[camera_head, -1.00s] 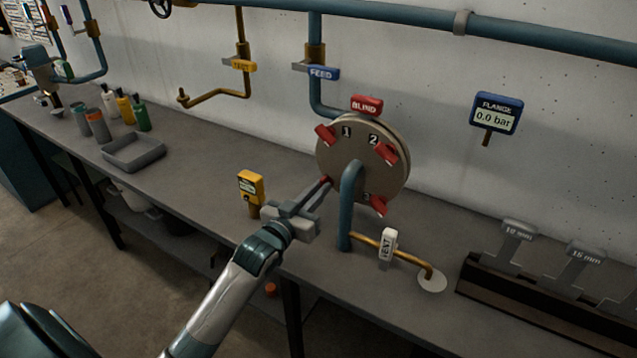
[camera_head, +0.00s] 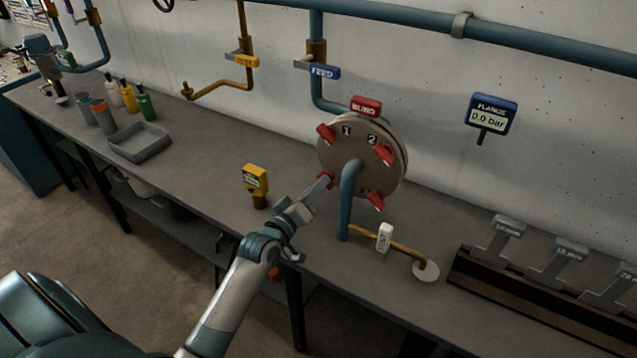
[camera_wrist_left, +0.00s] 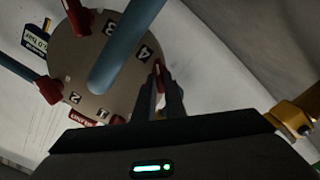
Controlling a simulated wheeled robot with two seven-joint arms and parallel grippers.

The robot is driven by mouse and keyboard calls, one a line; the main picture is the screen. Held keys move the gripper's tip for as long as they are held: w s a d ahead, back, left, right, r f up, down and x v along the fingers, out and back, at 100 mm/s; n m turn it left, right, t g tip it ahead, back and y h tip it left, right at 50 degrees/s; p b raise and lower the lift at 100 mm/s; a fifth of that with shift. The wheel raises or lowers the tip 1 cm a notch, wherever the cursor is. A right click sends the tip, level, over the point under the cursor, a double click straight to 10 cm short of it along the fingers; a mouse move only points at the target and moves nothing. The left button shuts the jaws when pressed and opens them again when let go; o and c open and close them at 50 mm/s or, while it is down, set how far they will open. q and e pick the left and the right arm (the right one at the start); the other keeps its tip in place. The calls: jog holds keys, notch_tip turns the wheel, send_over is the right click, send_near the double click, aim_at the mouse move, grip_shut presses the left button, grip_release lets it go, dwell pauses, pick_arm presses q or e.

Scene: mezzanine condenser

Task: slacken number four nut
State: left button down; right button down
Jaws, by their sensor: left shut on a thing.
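The round flange (camera_head: 345,148) stands upright on the bench, with red nuts around its face and a red BLIND tag (camera_head: 366,107) on top. Number four nut (camera_head: 325,178) is at its lower left. In the left wrist view the printed 4 (camera_wrist_left: 145,52) is beside the red nut (camera_wrist_left: 159,76). My left gripper (camera_head: 322,184) is shut on this nut, its fingers hiding part of it. The fingers (camera_wrist_left: 161,92) show around the red piece in the left wrist view. My right gripper is not in view.
A blue pipe (camera_head: 348,205) rises in front of the flange. A white vent tag (camera_head: 384,238) hangs on a brass pipe to the right. A yellow device (camera_head: 256,184) stands left of my gripper. The gauge (camera_head: 491,115) reads 0.0 bar. A spanner rack (camera_head: 530,293) is at right.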

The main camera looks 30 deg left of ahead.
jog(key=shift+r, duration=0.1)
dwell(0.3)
pick_arm(q)
jog(key=c, duration=1.8)
grip_release()
jog(key=shift+s, duration=0.1)
